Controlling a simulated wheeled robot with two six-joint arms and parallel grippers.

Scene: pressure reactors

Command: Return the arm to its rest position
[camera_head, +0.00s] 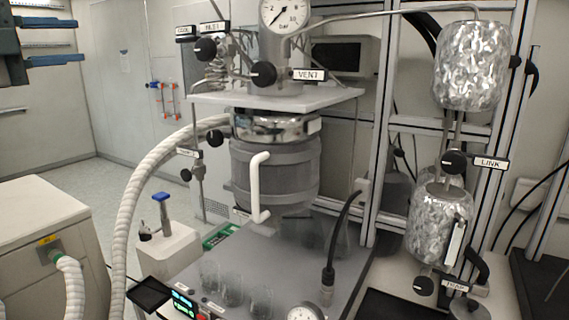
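My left gripper (80,41) is at the upper left edge of the head view. Its two blue fingers are spread apart with nothing between them. It is in the air, well to the left of the reactor and apart from everything. The rest of my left arm is mostly outside the picture. My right gripper is not in view. The grey reactor vessel (275,175) with a white handle (256,190) stands upright in the middle under a white plate (275,97).
A pressure gauge (284,14) and black valve knobs, including VENT (264,74), sit above the vessel. A white ribbed hose (128,205) arches on the left. Metallic-wrapped cylinders (472,65) hang at right. Glass beakers (232,290) stand in front. Floor shows at left.

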